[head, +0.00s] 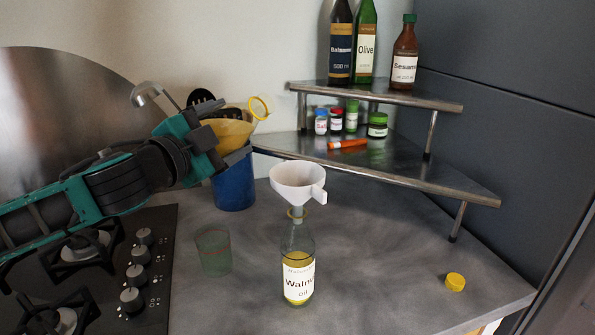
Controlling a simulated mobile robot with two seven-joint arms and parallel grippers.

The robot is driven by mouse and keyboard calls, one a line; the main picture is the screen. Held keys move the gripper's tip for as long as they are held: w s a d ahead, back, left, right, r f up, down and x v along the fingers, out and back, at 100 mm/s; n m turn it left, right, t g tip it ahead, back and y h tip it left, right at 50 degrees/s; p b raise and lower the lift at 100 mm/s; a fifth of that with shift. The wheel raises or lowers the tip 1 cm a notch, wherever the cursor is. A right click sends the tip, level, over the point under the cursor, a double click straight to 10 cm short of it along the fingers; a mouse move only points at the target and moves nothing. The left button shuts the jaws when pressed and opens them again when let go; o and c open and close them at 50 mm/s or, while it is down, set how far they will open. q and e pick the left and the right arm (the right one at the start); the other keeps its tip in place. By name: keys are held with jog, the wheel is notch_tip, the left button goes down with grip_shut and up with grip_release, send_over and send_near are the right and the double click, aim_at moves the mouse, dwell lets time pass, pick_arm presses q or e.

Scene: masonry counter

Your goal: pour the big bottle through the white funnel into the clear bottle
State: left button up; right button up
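The white funnel (299,183) sits upright over the mouth of the clear bottle (298,277), its spout pointing down at the neck. The clear bottle stands on the counter, has a Walnut oil label and holds some yellow liquid low down. Two tall bottles, a dark Balsamic one (340,50) and a green Olive one (365,45), stand on the upper shelf; which is the big bottle I cannot tell. My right gripper is not in view.
The blue crock (233,188) holds utensils behind my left gripper; the yellow funnel (236,130) is there. A green glass (213,252) stands left of the clear bottle. A yellow cap (455,282) lies right. A Sesame bottle (404,55) and small jars are on the shelves.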

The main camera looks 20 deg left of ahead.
pick_arm(q)
jog(key=shift+w+a+f+m+b, duration=0.1)
jog(key=shift+a+f+m+b, duration=0.15)
jog(key=shift+f+m, duration=0.45)
jog(key=shift+a+f+m+b, duration=0.25)
jog(key=shift+f+m, duration=0.3)
jog(key=shift+m, duration=0.25)
dwell(2.9)
jog(key=shift+d+r+m+p, duration=0.35)
jog(key=shift+d+m+p, duration=0.15)
jog(key=shift+m, duration=0.2)
dwell(2.9)
